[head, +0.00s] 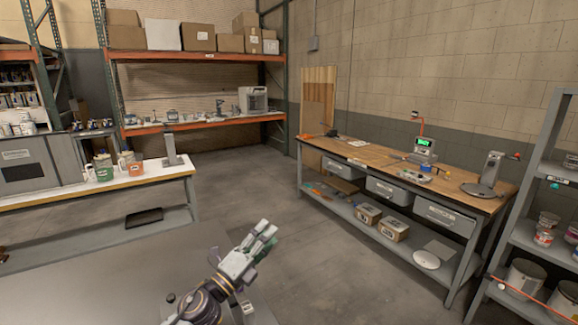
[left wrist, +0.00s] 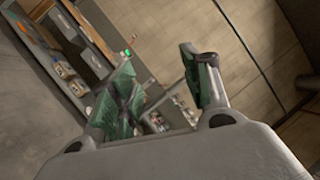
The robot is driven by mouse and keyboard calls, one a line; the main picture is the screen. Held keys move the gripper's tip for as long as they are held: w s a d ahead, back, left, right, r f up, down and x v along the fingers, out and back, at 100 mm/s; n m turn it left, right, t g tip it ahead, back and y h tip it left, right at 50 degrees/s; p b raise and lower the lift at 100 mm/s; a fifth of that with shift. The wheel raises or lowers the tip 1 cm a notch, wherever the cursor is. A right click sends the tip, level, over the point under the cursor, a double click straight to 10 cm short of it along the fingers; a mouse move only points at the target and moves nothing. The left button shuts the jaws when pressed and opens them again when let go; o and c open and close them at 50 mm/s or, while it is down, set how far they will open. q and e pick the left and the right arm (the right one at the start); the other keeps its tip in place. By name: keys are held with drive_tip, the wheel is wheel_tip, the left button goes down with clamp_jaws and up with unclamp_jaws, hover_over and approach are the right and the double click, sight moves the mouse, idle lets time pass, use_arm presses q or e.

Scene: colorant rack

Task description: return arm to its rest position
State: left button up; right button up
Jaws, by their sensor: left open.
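My left gripper (head: 265,236) shows in the lower middle of the head view, raised in front of the bare floor, with its arm coming up from the bottom edge. Its jaws are open and nothing is between them. In the left wrist view the two green-padded fingers of the left gripper (left wrist: 165,88) stand apart, with the wall and the workbench behind them. The gripper touches nothing that I can see. My right gripper is in neither view.
A wooden-topped workbench (head: 400,168) with drawers stands at right, with a grey shelf rack (head: 545,190) beside it. A table (head: 85,193) with containers stands at left. A tall orange-beamed rack (head: 195,57) is at the back. The floor (head: 240,190) between is clear.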

use_arm(q)
drive_tip(key=s+a+f+n+g+y, duration=0.1)
drive_tip(key=s+a+f+n+y, duration=0.2)
drive_tip(key=a+f+n+y, duration=0.55)
drive_tip(key=s+a+f+n+g+y, duration=0.25)
drive_tip(key=a+f+n+y, duration=0.35)
drive_tip(key=n, duration=0.6)
drive_tip(key=s+a+f+n+g+h, duration=0.1)
drive_tip(key=s+f+n+g, duration=0.35)
drive_tip(key=s, duration=0.75)
drive_tip(key=s+f+n+g+h, duration=0.15)
drive_tip(key=s+f+g, duration=0.35)
drive_tip(key=s+f, duration=0.55)
drive_tip(key=s+f+g+y, duration=0.1)
drive_tip(key=s+f, duration=0.1)
drive_tip(key=f, duration=1.4)
drive_tip(key=s+f+g, duration=0.1)
drive_tip(key=s+f, duration=0.1)
drive_tip(key=f, duration=1.5)
drive_tip(key=s+a+f, duration=0.2)
drive_tip(key=s+f, duration=0.7)
drive_tip(key=s, duration=0.2)
drive_tip(key=s+a+f+g, duration=0.1)
drive_tip(key=s+a+f, duration=0.1)
drive_tip(key=s+f, duration=0.7)
drive_tip(key=shift+s+a+f, duration=0.25)
drive_tip(key=shift+s+f, duration=0.1)
drive_tip(key=shift+s, duration=0.7)
